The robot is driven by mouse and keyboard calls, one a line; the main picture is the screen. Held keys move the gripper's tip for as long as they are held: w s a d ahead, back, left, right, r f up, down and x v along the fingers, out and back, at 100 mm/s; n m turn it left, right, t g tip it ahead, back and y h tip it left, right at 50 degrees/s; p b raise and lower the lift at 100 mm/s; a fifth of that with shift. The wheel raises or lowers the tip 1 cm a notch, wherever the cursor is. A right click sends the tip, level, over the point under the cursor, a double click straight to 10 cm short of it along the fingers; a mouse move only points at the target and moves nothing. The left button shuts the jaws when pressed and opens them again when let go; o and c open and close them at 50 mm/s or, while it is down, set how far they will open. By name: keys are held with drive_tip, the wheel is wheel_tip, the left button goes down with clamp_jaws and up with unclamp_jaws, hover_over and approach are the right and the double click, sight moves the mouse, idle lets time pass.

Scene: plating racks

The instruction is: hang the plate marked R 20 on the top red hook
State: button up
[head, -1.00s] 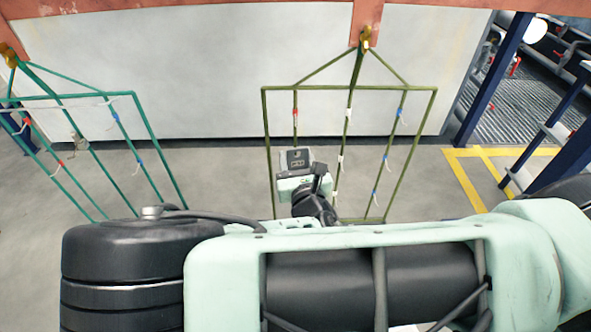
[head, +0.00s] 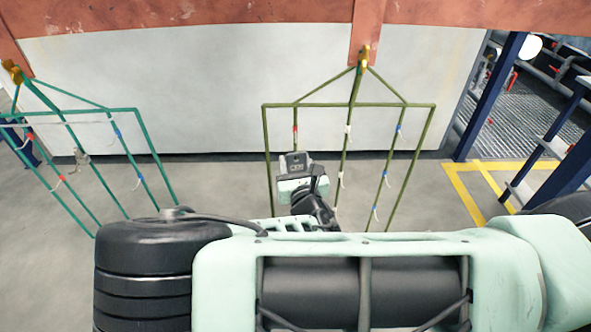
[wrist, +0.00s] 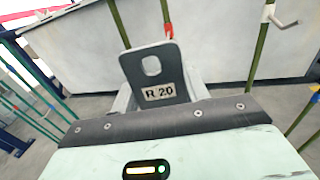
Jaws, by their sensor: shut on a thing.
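The grey plate marked R 20 (wrist: 152,76), with a hole near its top, is upright in my gripper (wrist: 158,103); the gripper is shut on it. In the head view the plate (head: 295,163) and my gripper (head: 303,187) are in front of the left bar of the olive rack. The top red hook (head: 295,131) is on that bar, just above the plate in the picture. In the wrist view the red hook (wrist: 168,31) shows just above and right of the plate's top edge. The plate looks apart from it. The bar below is hidden behind plate and gripper.
The olive rack (head: 420,150) also has white hooks (head: 348,130) on its middle bar and blue hooks (head: 399,129) on its right one. A teal rack (head: 150,150) with red and blue hooks hangs at left. A wall stands behind; blue posts and steps are at right.

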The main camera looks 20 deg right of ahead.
sight(295, 149)
drive_tip(key=shift+w+d+f, duration=0.1)
drive_tip(key=shift+w+d, duration=0.15)
drive_tip(key=shift+w, duration=0.45)
drive_tip(key=shift+w+d, duration=0.2)
drive_tip(key=shift+w, duration=0.45)
drive_tip(key=shift+w+d+f, duration=0.1)
drive_tip(key=shift+w+d, duration=0.15)
drive_tip(key=shift+w, duration=0.45)
drive_tip(key=shift+w+d+b, duration=0.15)
drive_tip(key=shift+w+b, duration=0.15)
drive_tip(key=shift+w, duration=0.35)
drive_tip(key=shift+w+d, duration=0.15)
drive_tip(key=shift+w, duration=0.15)
drive_tip(key=shift+w, duration=0.1)
drive_tip(key=shift+w+d+f+b, duration=0.1)
drive_tip(key=shift+w+f+b, duration=0.2)
drive_tip(key=shift+b, duration=0.05)
drive_tip(key=shift+w+d+f+b, duration=0.1)
drive_tip(key=shift+w+f+b, duration=0.2)
drive_tip(key=shift+w+b, duration=0.15)
